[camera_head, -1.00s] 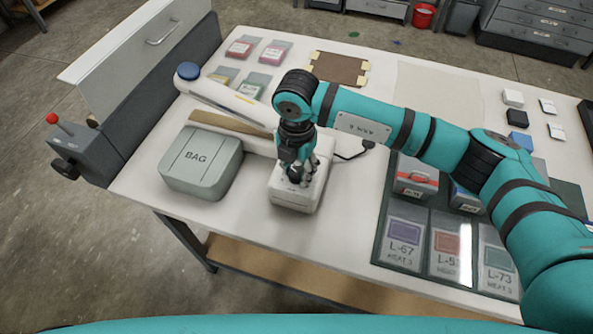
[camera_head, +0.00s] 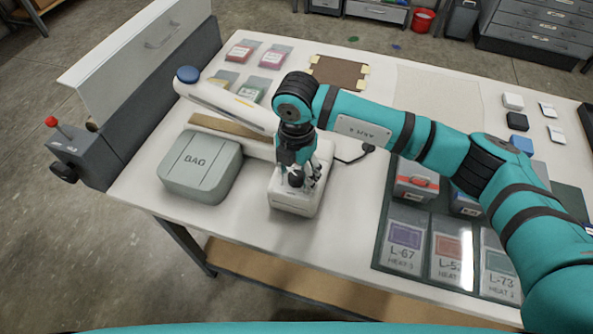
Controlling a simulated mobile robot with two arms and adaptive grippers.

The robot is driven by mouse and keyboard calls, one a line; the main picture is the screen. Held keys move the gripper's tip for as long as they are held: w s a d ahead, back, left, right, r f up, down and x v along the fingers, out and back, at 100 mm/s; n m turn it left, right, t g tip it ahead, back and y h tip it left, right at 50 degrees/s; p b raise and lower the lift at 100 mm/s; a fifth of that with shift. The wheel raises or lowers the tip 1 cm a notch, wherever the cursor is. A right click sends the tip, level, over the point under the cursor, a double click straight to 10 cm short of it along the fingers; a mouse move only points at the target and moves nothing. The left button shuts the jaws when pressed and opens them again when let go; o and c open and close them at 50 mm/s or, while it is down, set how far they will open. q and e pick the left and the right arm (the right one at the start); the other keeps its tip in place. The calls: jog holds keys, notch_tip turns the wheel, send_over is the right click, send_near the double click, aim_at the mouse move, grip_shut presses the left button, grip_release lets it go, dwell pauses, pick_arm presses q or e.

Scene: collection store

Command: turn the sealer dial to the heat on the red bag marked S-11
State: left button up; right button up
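The white sealer stands on the table, with its long arm (camera_head: 222,98) ending in a blue knob and its control box (camera_head: 292,203) at the near end. A dark round dial (camera_head: 296,180) shows on top of the box. My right gripper (camera_head: 308,182) points down at the dial, its fingers beside or around it; their grip is too small to make out. A red-labelled bag (camera_head: 239,51) and a pinkish-red one (camera_head: 272,58) lie at the back left; their print is unreadable, so I cannot tell which is S-11. My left gripper is not in view.
A grey-green BAG box (camera_head: 200,168) stands left of the control box. Yellow and green (camera_head: 250,93) bags lie behind the sealer arm. A dark tray (camera_head: 381,250) with cards L-67 and L-73 is at the front right. A grey lever unit (camera_head: 85,150) flanks the table's left edge.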

aim_at(297, 175)
jog(key=shift+r, duration=0.25)
notch_tip(297, 175, up, 12)
jog(key=shift+f, duration=0.25)
dwell(0.6)
